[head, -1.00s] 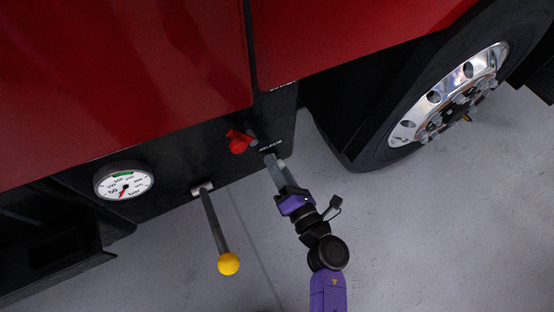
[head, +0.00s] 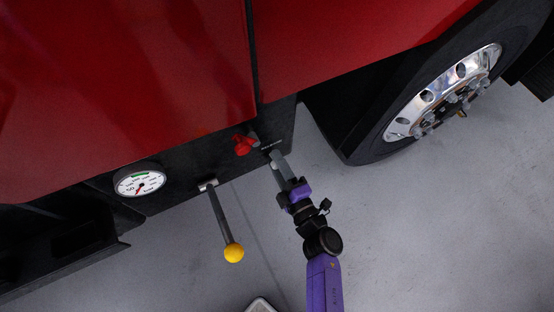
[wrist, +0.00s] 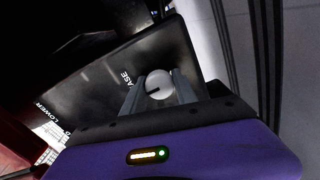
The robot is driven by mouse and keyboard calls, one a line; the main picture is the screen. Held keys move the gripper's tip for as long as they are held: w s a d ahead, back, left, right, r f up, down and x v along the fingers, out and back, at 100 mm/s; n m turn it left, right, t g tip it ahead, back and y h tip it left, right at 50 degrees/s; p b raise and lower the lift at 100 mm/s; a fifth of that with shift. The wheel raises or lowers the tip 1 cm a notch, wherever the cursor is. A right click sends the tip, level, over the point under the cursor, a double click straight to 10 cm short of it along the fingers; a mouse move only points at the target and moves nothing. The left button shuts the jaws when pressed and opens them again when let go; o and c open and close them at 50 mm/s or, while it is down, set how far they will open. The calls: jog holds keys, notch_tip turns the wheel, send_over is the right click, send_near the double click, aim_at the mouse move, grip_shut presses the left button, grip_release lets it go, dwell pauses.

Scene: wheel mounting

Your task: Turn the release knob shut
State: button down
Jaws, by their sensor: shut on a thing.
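The release knob (wrist: 159,84) is a round pale knob with a dark slot mark, seen in the wrist view on the dark panel beside lettering that ends in "ASE". My gripper (head: 276,156) reaches up to the panel's lower right part in the head view. Its two grey fingers stand on either side of the knob in the wrist view, and it is shut on the knob. In the head view the fingers hide the knob.
A red valve handle (head: 244,145) sits just left of my gripper. A lever with a yellow ball (head: 233,253) juts out from the panel. A pressure gauge (head: 139,181) is at left. A truck wheel (head: 440,95) stands at right. The grey floor (head: 420,230) is clear.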

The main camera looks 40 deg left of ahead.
jog(key=shift+m, duration=0.5)
jog(key=c, duration=1)
grip_release()
jog(key=shift+d, duration=0.1)
jog(key=p+v, duration=0.1)
jog(key=v, duration=0.6)
jog(key=shift+d, duration=0.3)
